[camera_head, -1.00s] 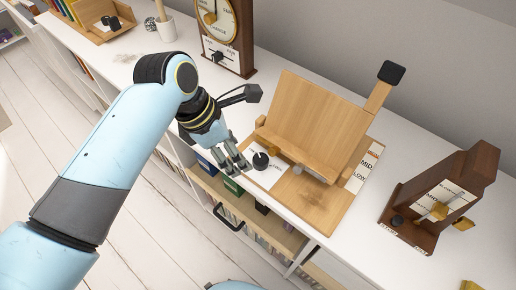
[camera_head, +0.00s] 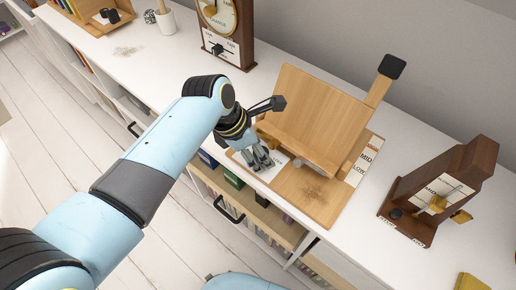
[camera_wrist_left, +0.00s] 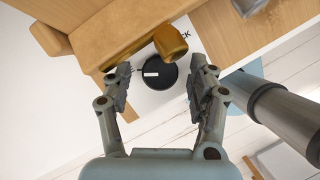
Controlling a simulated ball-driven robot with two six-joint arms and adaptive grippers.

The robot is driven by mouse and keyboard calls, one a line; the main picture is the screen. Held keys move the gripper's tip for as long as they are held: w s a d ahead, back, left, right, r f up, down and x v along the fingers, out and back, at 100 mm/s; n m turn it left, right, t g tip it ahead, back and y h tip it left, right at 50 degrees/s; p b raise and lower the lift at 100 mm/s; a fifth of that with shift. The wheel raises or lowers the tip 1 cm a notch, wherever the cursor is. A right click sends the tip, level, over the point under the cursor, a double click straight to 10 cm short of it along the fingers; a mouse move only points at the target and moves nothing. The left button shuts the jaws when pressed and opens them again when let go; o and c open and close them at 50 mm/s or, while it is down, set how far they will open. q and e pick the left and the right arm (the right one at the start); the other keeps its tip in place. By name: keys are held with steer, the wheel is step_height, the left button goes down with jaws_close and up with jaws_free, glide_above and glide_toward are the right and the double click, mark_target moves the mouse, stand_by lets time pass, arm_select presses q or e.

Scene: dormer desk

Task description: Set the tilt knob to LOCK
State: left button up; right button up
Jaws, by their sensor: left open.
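The tilt knob (camera_wrist_left: 161,77) is a round black dial with a white pointer bar, seen in the left wrist view. It sits on a white label plate on the base of the wooden book stand (camera_head: 315,115). The pointer bar lies roughly sideways in that view. In the head view the left gripper (camera_head: 262,160) hides the knob.
A brass-coloured piece (camera_wrist_left: 170,42) sits just above the knob in the wrist view. A dark wooden device (camera_head: 435,195) stands on the white desk at right. A clock-like box (camera_head: 228,35) stands behind my left arm. Clear desk lies between the stand and the right device.

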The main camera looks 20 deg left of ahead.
arm_select(q)
steer(key=c, duration=1.1)
steer(key=shift+r+m+g+p, duration=0.3)
steer(key=shift+m+p, duration=0.3)
steer(key=shift+p, duration=0.2)
steer(key=shift+c, duration=0.2)
steer(key=shift+f+m+p, duration=0.1)
steer(key=shift+m+p, duration=0.2)
steer(key=shift+m, duration=0.1)
steer(key=shift+w+f+m+g, duration=0.15)
steer(key=shift+m+g, duration=0.15)
steer(key=shift+m, duration=0.2)
steer(key=o, duration=1.1)
steer(key=shift+o, duration=0.2)
